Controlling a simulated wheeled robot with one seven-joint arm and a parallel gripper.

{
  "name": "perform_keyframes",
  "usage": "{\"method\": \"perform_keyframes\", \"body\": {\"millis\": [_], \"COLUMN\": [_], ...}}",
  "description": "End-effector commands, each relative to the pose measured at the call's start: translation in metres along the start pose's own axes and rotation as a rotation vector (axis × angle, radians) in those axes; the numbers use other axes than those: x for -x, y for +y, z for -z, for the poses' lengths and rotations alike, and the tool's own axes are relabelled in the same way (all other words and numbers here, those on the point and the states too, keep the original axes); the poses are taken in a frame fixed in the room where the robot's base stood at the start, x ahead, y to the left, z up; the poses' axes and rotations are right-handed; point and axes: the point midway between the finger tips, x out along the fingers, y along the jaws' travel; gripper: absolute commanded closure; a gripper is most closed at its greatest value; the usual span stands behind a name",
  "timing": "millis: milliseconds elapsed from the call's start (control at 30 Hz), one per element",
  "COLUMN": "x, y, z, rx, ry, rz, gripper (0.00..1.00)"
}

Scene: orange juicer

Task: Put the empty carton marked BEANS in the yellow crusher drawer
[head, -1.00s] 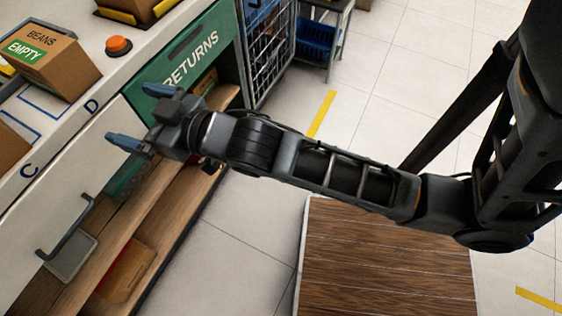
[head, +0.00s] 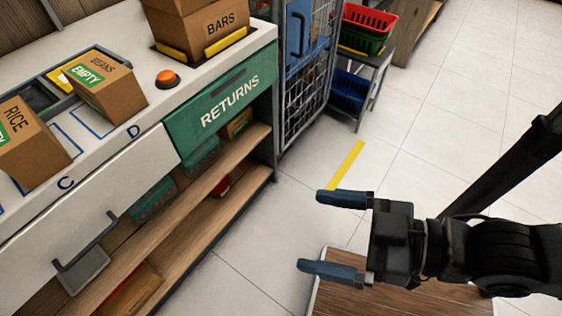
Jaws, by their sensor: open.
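The brown carton marked BEANS (head: 105,92), with a green EMPTY label, stands on the white counter by the letter D. My gripper (head: 312,232) is open and empty, its two blue fingers pointing left over the floor. It is well to the right of the carton and apart from the counter. I see no yellow crusher drawer that I can make out for sure; a small yellow part (head: 57,78) shows behind the BEANS carton, partly hidden by it.
A RICE carton (head: 30,152) stands left of BEANS; a BARS carton (head: 212,32) sits behind an orange button (head: 166,78). Below are a green RETURNS panel (head: 222,100), a white front with a grey handle (head: 88,243) and shelves. A wire cage (head: 306,85) stands right; floor between is open.

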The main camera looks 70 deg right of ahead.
Motion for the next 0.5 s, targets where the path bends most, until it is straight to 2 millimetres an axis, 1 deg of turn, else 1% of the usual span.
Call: {"method": "perform_keyframes", "body": {"millis": [167,267,367,467,500], "x": [-0.001,-0.006,-0.022,-0.050,-0.062], "y": [0.000,0.001,0.002,0.006,0.008], "z": [0.000,0.000,-0.003,-0.005,-0.005], "rx": [0.000,0.000,0.003,0.008,0.010], "ry": [0.001,0.008,0.021,0.042,0.052], "rz": [0.000,-0.001,-0.005,-0.014,-0.019], "gripper": [0.00,0.00,0.00,0.00,0.00]}}
